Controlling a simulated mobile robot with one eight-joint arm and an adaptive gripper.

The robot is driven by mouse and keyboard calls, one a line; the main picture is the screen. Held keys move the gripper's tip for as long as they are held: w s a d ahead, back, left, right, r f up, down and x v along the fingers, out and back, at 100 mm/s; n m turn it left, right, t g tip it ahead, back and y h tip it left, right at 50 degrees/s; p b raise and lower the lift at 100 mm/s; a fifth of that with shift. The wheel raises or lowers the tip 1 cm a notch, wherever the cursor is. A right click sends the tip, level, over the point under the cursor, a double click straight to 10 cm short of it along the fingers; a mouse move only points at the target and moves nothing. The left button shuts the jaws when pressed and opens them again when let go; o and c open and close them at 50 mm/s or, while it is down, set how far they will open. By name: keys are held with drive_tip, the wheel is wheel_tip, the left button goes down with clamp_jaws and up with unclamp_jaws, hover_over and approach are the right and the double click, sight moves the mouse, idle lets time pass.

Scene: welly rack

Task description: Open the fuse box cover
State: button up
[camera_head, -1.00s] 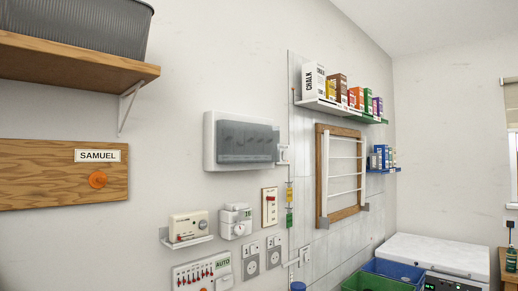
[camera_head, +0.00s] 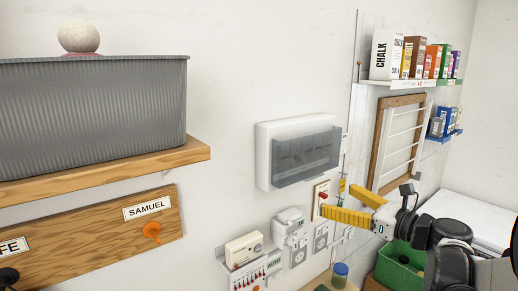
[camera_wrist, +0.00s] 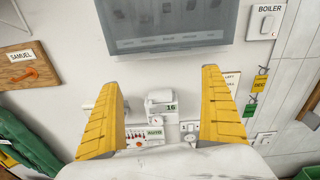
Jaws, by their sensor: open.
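The fuse box (camera_head: 263,158) is a white wall box with a smoky grey see-through cover (camera_head: 305,158) over its front. The cover looks down over the front; whether it is slightly ajar I cannot tell. Dark shapes show faintly behind it. In the wrist view the cover (camera_wrist: 170,22) fills the top middle, its lower edge beyond my fingertips. My gripper (camera_head: 337,200) has yellow fingers, spread wide and empty, below and right of the box in the head view. The gripper also shows in the wrist view (camera_wrist: 161,76), apart from the cover.
A shelf with a grey bin (camera_head: 95,115) juts out at left. Shelves of chalk boxes (camera_head: 385,54) and a wooden rack (camera_head: 402,135) are at right.

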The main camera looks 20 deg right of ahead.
sight(316, 177)
drive_tip(key=w+a+r+m+p, duration=0.1)
drive_tip(key=w+r, duration=0.1)
drive_tip(key=w, duration=0.8)
drive_tip(key=shift+a+t+p, duration=0.25)
drive_tip(key=shift+t+p, duration=0.1)
drive_tip(key=shift+t, duration=0.05)
drive_tip(key=c, duration=1.5)
